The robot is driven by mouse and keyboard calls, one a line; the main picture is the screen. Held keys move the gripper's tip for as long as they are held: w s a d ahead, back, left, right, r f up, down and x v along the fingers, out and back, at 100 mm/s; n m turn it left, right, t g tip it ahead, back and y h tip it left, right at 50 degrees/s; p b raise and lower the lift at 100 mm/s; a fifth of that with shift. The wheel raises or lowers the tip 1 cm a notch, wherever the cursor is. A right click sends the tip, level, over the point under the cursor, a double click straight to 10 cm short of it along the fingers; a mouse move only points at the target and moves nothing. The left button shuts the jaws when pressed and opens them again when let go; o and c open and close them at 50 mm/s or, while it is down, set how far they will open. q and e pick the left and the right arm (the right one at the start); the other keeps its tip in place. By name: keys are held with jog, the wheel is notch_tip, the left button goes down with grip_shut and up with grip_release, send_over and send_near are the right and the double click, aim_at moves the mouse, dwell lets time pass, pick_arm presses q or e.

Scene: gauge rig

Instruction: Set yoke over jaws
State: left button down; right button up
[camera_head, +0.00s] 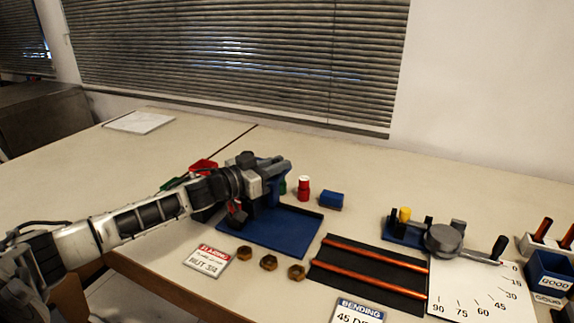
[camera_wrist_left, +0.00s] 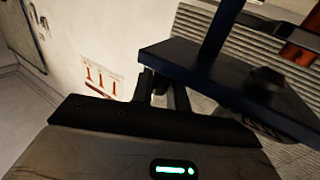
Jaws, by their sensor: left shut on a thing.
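My left gripper (camera_head: 262,180) reaches in from the left over the back of the blue tray (camera_head: 300,228). It is shut on a blue-grey part (camera_head: 280,165), which looks like the yoke; the gripper covers much of it. Blue structure shows below the gripper at the tray's back left, where the jaws appear to be; I cannot tell whether the yoke touches them. In the left wrist view a dark blue slab (camera_wrist_left: 225,85) with an upright post (camera_wrist_left: 219,28) sits close beyond the fingers (camera_wrist_left: 163,88). My right gripper is not in view.
Brass nuts (camera_head: 268,262) lie before the tray, beside a flaring card (camera_head: 207,261). Copper tubes (camera_head: 375,254) lie on a black mat. A bending device (camera_head: 445,238) and angle plate stand right. A red-and-white bottle (camera_head: 303,188) and blue block (camera_head: 331,200) stand behind the tray.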

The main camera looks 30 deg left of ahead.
pick_arm(q)
jog(key=shift+a, duration=0.4)
jog(key=c, duration=1.6)
grip_release()
jog(key=shift+o, duration=0.7)
jog(key=shift+s+a, duration=0.1)
